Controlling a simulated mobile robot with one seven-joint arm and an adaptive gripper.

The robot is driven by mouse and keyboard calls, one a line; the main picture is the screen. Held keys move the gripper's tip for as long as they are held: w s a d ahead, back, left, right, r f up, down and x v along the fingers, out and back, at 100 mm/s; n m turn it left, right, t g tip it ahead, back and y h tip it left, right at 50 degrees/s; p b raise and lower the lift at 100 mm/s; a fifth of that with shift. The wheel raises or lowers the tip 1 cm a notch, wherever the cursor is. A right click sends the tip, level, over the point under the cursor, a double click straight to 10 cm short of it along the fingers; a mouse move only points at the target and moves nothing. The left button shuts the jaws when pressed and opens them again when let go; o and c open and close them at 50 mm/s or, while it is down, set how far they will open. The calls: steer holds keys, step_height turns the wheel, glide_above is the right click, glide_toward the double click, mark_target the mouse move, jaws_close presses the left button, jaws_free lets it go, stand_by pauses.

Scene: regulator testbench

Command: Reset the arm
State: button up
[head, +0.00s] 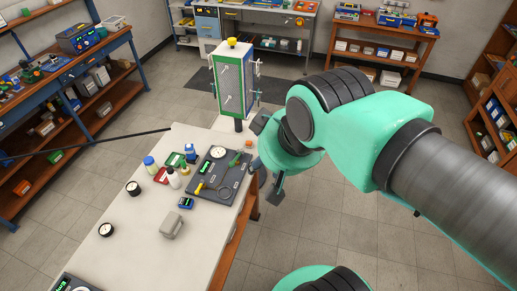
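My arm is mint green with dark grey joints and reaches in from the right side of the head view. My gripper (266,157) is at its end, just off the right edge of the white-topped bench (140,207). Its dark fingers show spread well apart, one above and one below the green wrist, with nothing visible between them. The wrist hides part of the gripper.
A dark grey panel (203,197) with a round dial lies on the bench, among bottles, gauges and a grey block (171,224). A green-and-white cabinet (232,80) stands behind. Shelves line the walls. Tiled floor at lower right is open.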

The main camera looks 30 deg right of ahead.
step_height(320, 180, down, 15)
steer(key=b, duration=1.5)
steer(key=shift+f, duration=0.15)
